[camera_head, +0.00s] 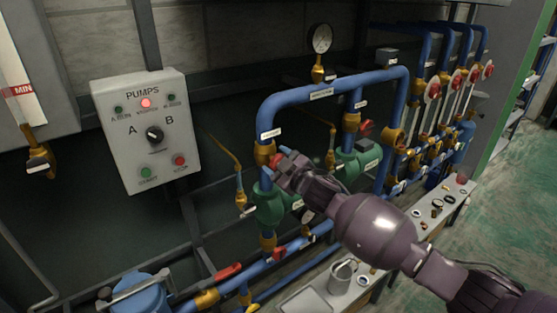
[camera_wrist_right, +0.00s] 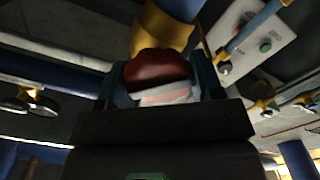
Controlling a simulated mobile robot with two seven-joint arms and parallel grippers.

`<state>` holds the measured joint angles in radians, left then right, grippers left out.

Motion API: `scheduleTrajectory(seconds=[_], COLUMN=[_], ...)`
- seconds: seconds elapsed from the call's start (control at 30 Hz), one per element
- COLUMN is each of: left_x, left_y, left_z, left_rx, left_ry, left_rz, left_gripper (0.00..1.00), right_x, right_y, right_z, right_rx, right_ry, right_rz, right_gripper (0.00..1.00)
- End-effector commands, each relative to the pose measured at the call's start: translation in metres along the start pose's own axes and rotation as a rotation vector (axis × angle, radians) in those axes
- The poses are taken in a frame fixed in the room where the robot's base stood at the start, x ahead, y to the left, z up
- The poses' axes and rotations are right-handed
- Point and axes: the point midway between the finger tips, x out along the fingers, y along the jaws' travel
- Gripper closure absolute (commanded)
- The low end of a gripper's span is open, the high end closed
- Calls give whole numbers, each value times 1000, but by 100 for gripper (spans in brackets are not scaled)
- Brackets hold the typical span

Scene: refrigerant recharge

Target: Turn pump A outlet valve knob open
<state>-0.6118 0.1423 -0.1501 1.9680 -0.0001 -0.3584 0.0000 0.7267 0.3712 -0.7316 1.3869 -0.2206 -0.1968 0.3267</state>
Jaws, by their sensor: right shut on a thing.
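My right gripper (camera_head: 279,163) is at the brass valve (camera_head: 264,150) on the left vertical blue pipe, just above a green pump (camera_head: 270,205). In the right wrist view, a dark red knob (camera_wrist_right: 158,70) with a pale label sits between the two fingers of my right gripper (camera_wrist_right: 160,85), with the brass valve body (camera_wrist_right: 160,28) behind it. The fingers are shut on the knob. In the head view the gripper mostly hides this knob. My left gripper is not in view.
A control box (camera_head: 145,130) labelled PUMPS hangs at the left. A second green pump (camera_head: 358,158) with a red knob (camera_head: 363,130) stands to the right. A pressure gauge (camera_head: 320,39) rises above the pipes. A bench (camera_head: 445,212) with small parts lies at the right.

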Motion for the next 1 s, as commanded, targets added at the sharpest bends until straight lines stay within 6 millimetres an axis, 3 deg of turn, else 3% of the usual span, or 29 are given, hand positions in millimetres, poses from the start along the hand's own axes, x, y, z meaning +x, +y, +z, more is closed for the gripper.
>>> scheduleTrajectory(seconds=[0.6, 1.0], left_x=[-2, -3], left_y=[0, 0], left_z=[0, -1], left_rx=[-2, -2], left_ry=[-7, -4], left_rz=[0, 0], left_gripper=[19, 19], right_x=[0, 0], right_y=[-3, -4], right_z=[1, 2], right_rx=[-548, -725], right_ry=[-1, 0], right_rz=[-1, -2], right_gripper=[64, 64])
